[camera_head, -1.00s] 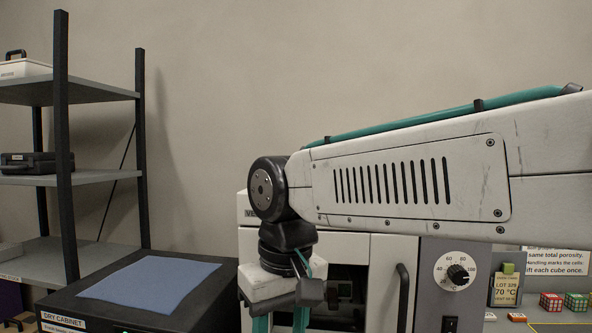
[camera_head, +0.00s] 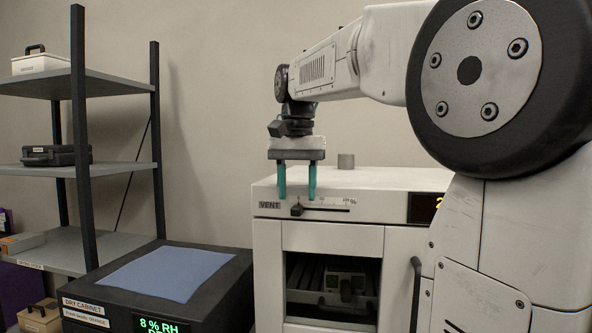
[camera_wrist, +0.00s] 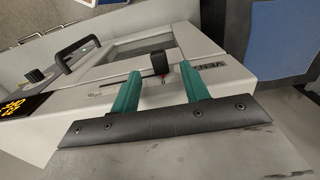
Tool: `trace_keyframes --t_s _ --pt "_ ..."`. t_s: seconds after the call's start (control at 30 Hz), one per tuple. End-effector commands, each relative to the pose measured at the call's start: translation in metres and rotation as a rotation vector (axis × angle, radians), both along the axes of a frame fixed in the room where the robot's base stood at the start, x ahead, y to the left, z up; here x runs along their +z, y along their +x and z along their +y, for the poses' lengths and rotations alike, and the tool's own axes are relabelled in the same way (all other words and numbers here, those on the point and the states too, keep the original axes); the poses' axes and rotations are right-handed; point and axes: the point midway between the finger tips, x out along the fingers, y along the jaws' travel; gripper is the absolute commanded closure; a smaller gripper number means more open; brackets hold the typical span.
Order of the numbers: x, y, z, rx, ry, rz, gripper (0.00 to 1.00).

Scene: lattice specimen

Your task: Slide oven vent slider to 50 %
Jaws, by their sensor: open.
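The oven vent slider (camera_head: 297,210) is a small black knob near the left end of a dark horizontal slot on the white oven's upper front, beside the VENT label. Its scale runs to 100 % at the right. My gripper (camera_head: 297,193) points down just above the knob, its two teal fingers apart and to either side of it. In the wrist view the knob (camera_wrist: 160,62) shows in the gap between the open fingertips (camera_wrist: 160,80), not visibly touching either. Whether the fingers overlap it in depth is unclear.
The oven (camera_head: 390,205) has a windowed door with a dark handle (camera_head: 416,290) and a lit display. A small metal cylinder (camera_head: 346,160) stands on its top. The dry cabinet (camera_head: 215,285) with a blue mat is at left, before a shelf rack (camera_head: 110,170).

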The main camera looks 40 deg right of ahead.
Motion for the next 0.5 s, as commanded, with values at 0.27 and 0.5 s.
trace_keyframes --t_s 0.27,0.5 --pt "-0.026 0.0 0.0 0.002 0.0 0.0 0.55" --pt "-0.028 0.0 0.0 0.002 0.0 0.0 0.55"
